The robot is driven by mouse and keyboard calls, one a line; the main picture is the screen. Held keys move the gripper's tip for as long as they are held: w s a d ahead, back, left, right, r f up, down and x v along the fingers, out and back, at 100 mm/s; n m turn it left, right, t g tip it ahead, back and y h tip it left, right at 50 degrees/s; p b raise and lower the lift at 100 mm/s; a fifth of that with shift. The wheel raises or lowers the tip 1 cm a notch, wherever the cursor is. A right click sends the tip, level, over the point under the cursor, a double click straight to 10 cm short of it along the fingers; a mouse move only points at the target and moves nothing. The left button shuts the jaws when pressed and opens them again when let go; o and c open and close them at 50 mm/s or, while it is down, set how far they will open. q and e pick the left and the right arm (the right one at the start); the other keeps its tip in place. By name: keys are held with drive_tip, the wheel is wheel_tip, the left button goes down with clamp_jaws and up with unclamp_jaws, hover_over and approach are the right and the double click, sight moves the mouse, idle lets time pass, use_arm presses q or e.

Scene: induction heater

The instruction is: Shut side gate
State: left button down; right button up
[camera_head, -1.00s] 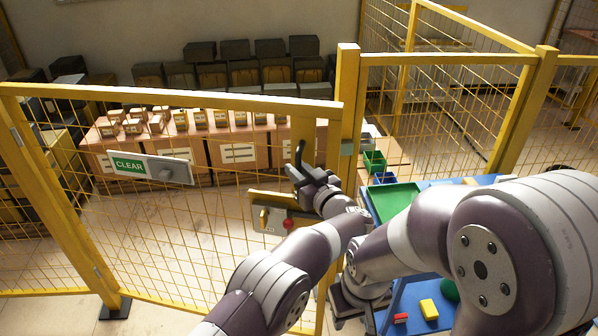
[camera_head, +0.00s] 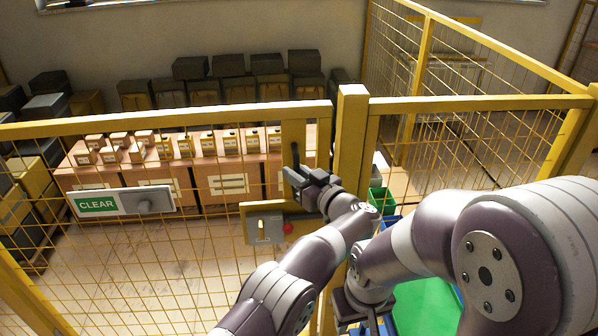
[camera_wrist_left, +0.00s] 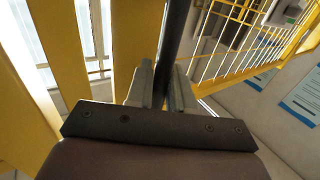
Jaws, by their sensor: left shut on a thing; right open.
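The yellow mesh side gate (camera_head: 200,113) stands with its free end beside the yellow post (camera_head: 350,140). Its top rail is nearly level with the fixed rail right of the post. Any remaining gap there is too small to judge. My left gripper (camera_head: 299,176) is shut on the gate's dark upright handle (camera_head: 294,154). In the left wrist view the handle (camera_wrist_left: 175,45) runs up between the fingers (camera_wrist_left: 160,88). A grey latch box (camera_head: 262,226) with a red knob (camera_head: 287,228) sits just below. My right gripper (camera_head: 358,322) hangs low, open, partly cut off by the frame.
A green CLEAR sign (camera_head: 97,204) is on the gate's left part. Behind the mesh are cardboard boxes (camera_head: 228,182) and dark bins (camera_head: 230,90). Fixed fencing (camera_head: 480,103) continues right of the post. A green tray (camera_head: 425,305) lies under my right arm.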

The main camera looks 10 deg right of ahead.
use_arm(q)
drive_tip(key=shift+w+r, duration=0.15)
drive_tip(key=shift+r, duration=0.2)
drive_tip(key=shift+w+r, duration=0.2)
use_arm(e)
drive_tip(key=shift+w, duration=0.2)
use_arm(q)
drive_tip(key=shift+a, duration=0.1)
drive_tip(key=c, duration=1.1)
unclamp_jaws()
drive_tip(key=shift+w, duration=0.2)
drive_tip(key=shift+c, duration=0.2)
drive_tip(key=shift+w+d+f, duration=0.2)
drive_tip(key=shift+w+f, duration=0.05)
drive_tip(key=shift+s, duration=0.15)
drive_tip(key=shift+f, duration=0.2)
use_arm(e)
drive_tip(key=shift+w+d, duration=0.15)
drive_tip(key=shift+w, duration=0.2)
